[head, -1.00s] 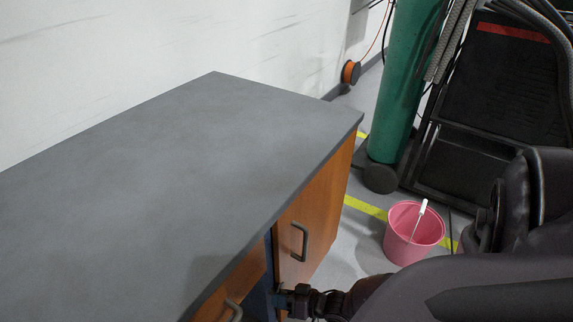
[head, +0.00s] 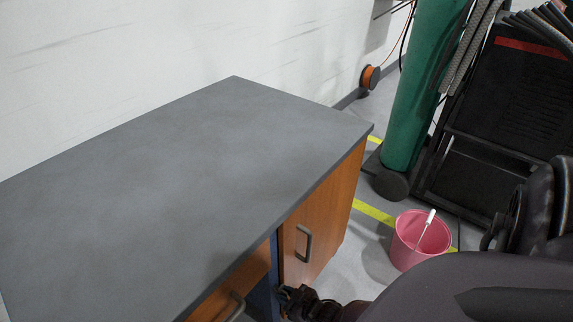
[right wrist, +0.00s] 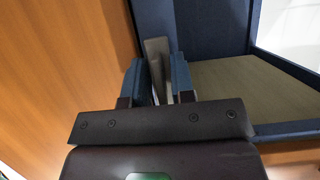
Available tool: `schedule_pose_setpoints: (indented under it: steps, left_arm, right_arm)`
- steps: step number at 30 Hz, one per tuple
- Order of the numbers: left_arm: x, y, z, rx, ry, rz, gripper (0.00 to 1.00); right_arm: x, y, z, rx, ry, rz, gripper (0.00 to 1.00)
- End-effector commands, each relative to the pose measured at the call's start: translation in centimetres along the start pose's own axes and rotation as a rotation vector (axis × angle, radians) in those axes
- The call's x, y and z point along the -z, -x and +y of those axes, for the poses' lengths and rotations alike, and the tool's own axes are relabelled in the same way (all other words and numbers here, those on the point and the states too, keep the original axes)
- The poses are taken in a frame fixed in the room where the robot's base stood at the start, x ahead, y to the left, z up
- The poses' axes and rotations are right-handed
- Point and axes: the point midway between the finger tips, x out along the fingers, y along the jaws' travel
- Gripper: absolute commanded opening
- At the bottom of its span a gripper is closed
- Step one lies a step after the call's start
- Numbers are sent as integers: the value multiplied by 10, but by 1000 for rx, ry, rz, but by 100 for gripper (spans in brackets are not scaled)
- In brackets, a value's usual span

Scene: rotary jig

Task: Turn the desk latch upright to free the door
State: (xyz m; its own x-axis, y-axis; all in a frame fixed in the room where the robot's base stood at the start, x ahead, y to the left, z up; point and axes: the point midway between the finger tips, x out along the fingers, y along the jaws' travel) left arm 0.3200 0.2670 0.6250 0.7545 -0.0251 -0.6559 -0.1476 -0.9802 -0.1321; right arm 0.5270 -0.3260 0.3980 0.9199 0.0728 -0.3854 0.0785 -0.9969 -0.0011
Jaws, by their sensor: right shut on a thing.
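The desk (head: 180,165) has a grey top and orange wooden fronts. Its door (head: 322,215) with a dark bar handle (head: 304,243) is on the right end and looks closed. My right gripper (head: 283,294) is low at the door's near edge, beside the dark blue frame. In the right wrist view, the blue fingers of my right gripper (right wrist: 158,82) are shut around a grey, flat bar, the latch (right wrist: 156,50). The latch lies along the edge between the orange panel and the blue frame. Its lower part is hidden by the gripper. My left gripper is out of view.
A drawer handle (head: 237,305) is left of the gripper. A pink bucket (head: 420,240) stands on the floor right of the desk, near a green cylinder (head: 411,95) and a black rack (head: 490,110). The desk top is clear. An open compartment (right wrist: 215,85) shows beside the latch.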

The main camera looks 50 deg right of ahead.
Motion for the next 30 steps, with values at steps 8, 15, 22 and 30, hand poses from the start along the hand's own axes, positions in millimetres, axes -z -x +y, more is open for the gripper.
schedule_pose_setpoints:
  steps: [8, 15, 22, 30]
  left_arm:
    - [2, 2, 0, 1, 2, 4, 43]
    - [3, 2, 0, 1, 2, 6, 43]
    - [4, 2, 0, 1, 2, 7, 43]
    - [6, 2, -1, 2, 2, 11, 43]
  right_arm:
    - [8, -3, 3, -10, 18, 15, 0]
    - [8, -3, 3, -9, 18, 16, 0]
    - [8, -3, 4, -10, 18, 15, 34]
    - [9, -2, 4, -10, 18, 15, 34]
